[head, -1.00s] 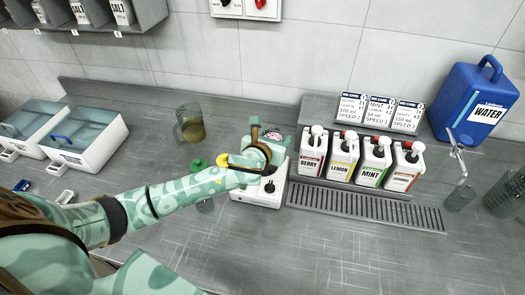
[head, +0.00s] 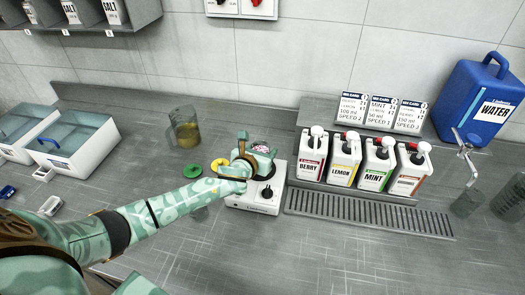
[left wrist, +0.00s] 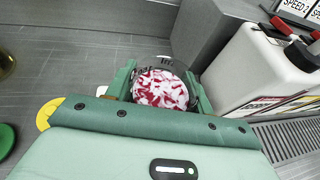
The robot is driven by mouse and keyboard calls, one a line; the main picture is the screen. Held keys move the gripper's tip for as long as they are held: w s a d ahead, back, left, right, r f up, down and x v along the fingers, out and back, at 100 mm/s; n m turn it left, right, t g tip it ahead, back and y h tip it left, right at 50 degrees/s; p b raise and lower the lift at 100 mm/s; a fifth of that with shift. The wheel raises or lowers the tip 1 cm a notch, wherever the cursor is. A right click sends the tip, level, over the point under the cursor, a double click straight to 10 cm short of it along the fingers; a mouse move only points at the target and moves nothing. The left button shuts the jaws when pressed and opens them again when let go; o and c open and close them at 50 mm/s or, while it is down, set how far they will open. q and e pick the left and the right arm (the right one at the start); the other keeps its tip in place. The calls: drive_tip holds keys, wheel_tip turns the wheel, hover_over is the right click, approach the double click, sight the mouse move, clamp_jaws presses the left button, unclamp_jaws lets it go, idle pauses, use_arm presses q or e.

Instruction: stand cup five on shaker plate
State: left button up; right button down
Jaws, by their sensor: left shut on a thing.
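My left gripper (head: 256,158) is over the white shaker base (head: 262,203) with its black knob. It is shut on a clear cup (left wrist: 160,62) with red and white pieces inside; in the left wrist view the cup sits between the two green fingers (left wrist: 160,92). The wrist view looks down into the cup's mouth, and some lettering shows on its far side. In the head view the gripper hides most of the cup and the plate top, so I cannot tell whether the cup touches the plate. My right gripper is out of view.
A jug (head: 184,130) with yellowish liquid stands behind left. A green disc (head: 192,170) and a yellow disc lie left of the shaker. Syrup bottles (head: 343,160) stand close right, above a drip grate (head: 370,213). Clear cups (head: 467,203) stand far right. The front counter is mostly clear.

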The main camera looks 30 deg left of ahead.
use_arm(q)
drive_tip(key=o, duration=0.9)
drive_tip(key=shift+f, duration=0.1)
drive_tip(key=shift+o, duration=1.4)
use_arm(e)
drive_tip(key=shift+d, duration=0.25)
use_arm(q)
drive_tip(key=shift+s+r, duration=0.2)
drive_tip(key=shift+r, duration=0.05)
drive_tip(key=p+v, duration=0.3)
drive_tip(key=v, duration=0.8)
drive_tip(key=shift+s+p, duration=0.3)
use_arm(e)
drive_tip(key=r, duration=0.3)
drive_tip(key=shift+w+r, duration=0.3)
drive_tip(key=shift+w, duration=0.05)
use_arm(q)
drive_tip(key=shift+r, duration=0.1)
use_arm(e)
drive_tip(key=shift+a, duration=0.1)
